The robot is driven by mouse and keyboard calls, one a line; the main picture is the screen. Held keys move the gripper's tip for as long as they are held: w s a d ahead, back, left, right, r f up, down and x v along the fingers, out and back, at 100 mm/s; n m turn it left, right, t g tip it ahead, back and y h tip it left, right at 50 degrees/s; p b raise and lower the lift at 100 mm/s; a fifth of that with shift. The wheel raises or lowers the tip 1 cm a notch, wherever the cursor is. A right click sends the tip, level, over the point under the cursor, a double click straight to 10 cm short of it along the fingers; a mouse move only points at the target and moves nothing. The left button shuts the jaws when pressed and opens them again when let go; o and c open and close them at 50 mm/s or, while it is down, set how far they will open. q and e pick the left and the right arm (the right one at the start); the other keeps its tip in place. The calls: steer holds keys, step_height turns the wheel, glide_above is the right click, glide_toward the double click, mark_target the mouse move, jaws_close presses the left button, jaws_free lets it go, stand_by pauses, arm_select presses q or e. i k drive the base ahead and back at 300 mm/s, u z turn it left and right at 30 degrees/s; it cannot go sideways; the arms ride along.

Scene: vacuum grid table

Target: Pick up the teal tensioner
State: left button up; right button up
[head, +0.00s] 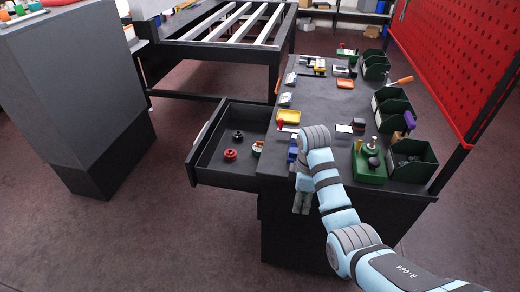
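I cannot pick out a teal tensioner for certain in the head view. A small object with white, green and orange parts (257,149) lies in the open drawer, too small to name. My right arm comes in from the lower right. My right gripper (302,201) hangs downward at the front edge of the dark workbench (325,118), near the right end of the drawer. Its fingertips are too small and dim to show whether they are apart. My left gripper is out of view.
The open drawer (222,182) sticks out to the left, holding a red knob (230,155) and black parts. Green bins (412,151) line the right edge of the bench below a red pegboard (465,60). A green block with knobs (368,166) stands near my arm. A grey cabinet (75,90) is at left.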

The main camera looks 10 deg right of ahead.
mark_target(256, 151)
steer(key=i, duration=1.5)
